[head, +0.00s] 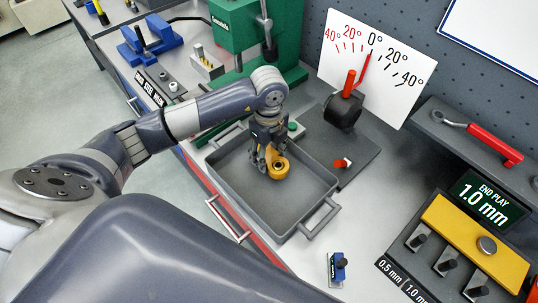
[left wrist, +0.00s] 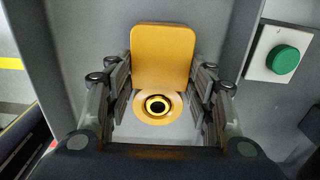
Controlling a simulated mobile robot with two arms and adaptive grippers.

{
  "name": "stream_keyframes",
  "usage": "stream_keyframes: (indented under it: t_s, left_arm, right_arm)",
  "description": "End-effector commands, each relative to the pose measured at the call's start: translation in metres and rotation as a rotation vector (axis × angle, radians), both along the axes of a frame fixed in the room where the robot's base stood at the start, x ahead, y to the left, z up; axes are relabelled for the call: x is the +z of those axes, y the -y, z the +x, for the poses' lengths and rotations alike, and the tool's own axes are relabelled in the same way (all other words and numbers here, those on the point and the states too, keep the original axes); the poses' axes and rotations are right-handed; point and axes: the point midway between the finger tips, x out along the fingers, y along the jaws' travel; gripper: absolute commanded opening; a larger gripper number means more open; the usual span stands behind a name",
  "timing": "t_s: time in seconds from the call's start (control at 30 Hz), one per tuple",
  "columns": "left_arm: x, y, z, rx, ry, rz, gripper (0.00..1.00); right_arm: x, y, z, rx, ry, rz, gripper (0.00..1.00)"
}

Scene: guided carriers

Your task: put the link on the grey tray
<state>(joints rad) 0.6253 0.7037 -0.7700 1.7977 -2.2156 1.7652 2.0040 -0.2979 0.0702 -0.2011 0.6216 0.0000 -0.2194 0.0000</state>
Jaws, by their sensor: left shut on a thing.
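The link (head: 279,167) is a yellow-orange piece with a round ringed end. My left gripper (head: 266,160) is shut on it, over the inside of the grey tray (head: 238,192). In the left wrist view the link (left wrist: 163,58) sits between the two fingers of my left gripper (left wrist: 160,95), its flat end and its dark-centred ring both showing. Whether the link touches the tray floor I cannot tell. The tray has raised walls and a handle at each end. My right gripper is not in view.
A green button (left wrist: 285,60) is beside the tray. A dial gauge with a red pointer (head: 350,85) stands behind it, and a green machine (head: 255,35) at the back. A small blue item (head: 337,268) and a yellow end-play block (head: 475,240) are at the right.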

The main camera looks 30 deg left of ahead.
Motion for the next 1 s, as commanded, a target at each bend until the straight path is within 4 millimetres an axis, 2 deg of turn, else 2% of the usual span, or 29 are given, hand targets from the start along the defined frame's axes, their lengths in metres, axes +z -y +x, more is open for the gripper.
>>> stream_keyframes:
  t_s: [0.2, 0.57, 0.6, 0.63, 0.67, 1.0]
  left_arm:
    - [-0.016, 0.000, 0.001, 0.002, 0.004, 0.000, 0.00]
    - [-0.020, 0.000, 0.001, 0.001, 0.005, -0.001, 0.00]
    - [-0.020, 0.000, 0.000, 0.001, 0.001, 0.001, 0.59]
    - [-0.020, 0.000, 0.000, 0.001, 0.001, 0.001, 0.65]
    - [-0.020, 0.000, 0.000, 0.001, 0.001, 0.001, 0.70]
    - [-0.019, 0.000, 0.000, 0.001, 0.001, 0.001, 0.70]
  right_arm:
    - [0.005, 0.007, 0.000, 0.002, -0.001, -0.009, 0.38]
    - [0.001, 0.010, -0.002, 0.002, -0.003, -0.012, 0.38]
    - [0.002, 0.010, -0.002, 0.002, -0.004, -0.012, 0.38]
    - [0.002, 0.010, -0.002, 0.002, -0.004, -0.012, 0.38]
    - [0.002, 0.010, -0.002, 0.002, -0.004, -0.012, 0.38]
    - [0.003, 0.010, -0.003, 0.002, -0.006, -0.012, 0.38]
